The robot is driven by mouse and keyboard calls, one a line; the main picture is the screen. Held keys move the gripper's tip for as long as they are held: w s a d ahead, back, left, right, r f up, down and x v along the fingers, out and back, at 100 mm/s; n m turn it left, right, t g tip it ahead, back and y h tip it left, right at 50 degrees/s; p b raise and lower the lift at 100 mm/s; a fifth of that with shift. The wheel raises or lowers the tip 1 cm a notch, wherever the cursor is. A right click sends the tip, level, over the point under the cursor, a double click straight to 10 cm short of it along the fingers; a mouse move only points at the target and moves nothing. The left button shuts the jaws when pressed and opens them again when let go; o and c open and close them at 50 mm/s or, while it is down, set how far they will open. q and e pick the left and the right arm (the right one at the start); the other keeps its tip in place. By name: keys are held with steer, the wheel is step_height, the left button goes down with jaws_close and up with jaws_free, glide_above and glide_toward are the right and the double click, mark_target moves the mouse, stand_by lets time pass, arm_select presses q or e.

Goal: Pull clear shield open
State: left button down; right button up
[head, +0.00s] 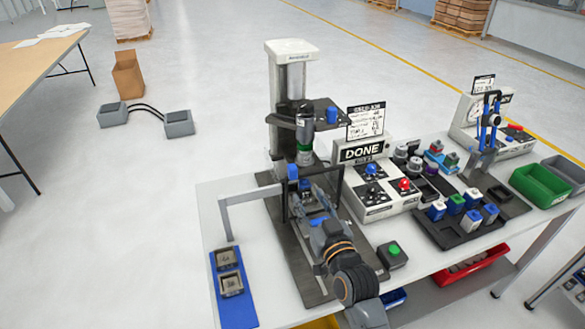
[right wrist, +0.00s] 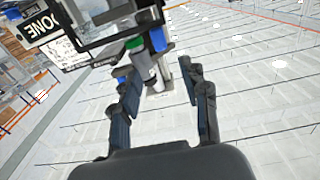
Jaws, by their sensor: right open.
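A grey press-like machine (head: 290,85) stands at the back of the white table, with a dark cylindrical head (head: 304,135) over its base. A dark frame (head: 340,184) stands at the front of the machine. The clear shield's pane is hard to make out; a dark frame edge (right wrist: 98,38) shows at the top of the right wrist view. My right gripper (head: 312,212) reaches in from the front, low before the machine. In the wrist view its two fingers (right wrist: 160,80) are apart with nothing between them. Contact with the frame cannot be told. My left gripper is not in view.
A control box with a DONE sign (head: 362,152) and knobs stands right of the machine. A green button box (head: 392,254) is close to my right arm. A dark tray (head: 450,232) holds several small blocks. A blue mat (head: 236,300) with two parts lies at left.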

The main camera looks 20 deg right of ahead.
mark_target(294, 172)
steer(key=w+p, duration=0.1)
steer(key=w, duration=0.3)
steer(key=w+p, duration=0.1)
steer(key=w, duration=0.3)
steer(key=w+p, duration=0.1)
steer(key=w, duration=0.4)
steer(key=shift+a, duration=0.25)
jaws_close()
